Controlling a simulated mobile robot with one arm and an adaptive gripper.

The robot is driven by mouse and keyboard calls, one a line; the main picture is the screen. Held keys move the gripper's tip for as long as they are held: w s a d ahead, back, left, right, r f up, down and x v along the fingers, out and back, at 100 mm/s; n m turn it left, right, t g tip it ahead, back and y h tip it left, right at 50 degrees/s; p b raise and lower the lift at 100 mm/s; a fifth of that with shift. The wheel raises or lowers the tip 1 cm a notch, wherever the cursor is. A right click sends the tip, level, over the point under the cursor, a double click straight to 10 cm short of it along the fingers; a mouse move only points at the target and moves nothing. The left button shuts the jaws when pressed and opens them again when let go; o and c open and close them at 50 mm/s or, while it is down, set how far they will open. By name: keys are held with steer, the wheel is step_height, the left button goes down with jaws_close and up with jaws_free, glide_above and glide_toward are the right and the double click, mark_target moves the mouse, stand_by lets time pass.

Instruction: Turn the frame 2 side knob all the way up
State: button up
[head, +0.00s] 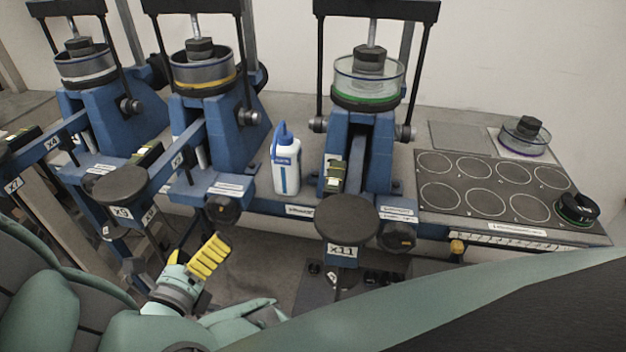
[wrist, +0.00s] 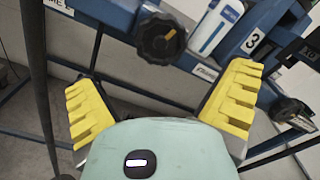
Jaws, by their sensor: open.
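The middle blue lever frame (head: 215,130) appears to be frame 2, as the frame to its right bears a 3 in the wrist view. A black round knob (head: 222,209) with an orange mark sits at its front right, below the white label. I cannot tell for sure that this is the side knob. My gripper (head: 208,258) is below this knob in the head view. Its yellow fingers (wrist: 160,102) are wide apart and empty, with the knob beyond them.
A white-and-blue bottle (head: 286,165) stands between the middle and right frames. The right frame's knob (head: 395,237) is further right. Black round lever ends (head: 120,185) and (head: 347,218) jut forward on either side. A hotplate-like board (head: 480,190) lies at right.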

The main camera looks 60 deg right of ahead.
mark_target(220, 215)
steer(key=p+x, duration=0.1)
steer(key=x, duration=0.7)
steer(key=shift+s+d, duration=0.1)
steer(key=shift+d, duration=0.25)
steer(key=shift+c, duration=0.3)
steer(key=c, duration=1.2)
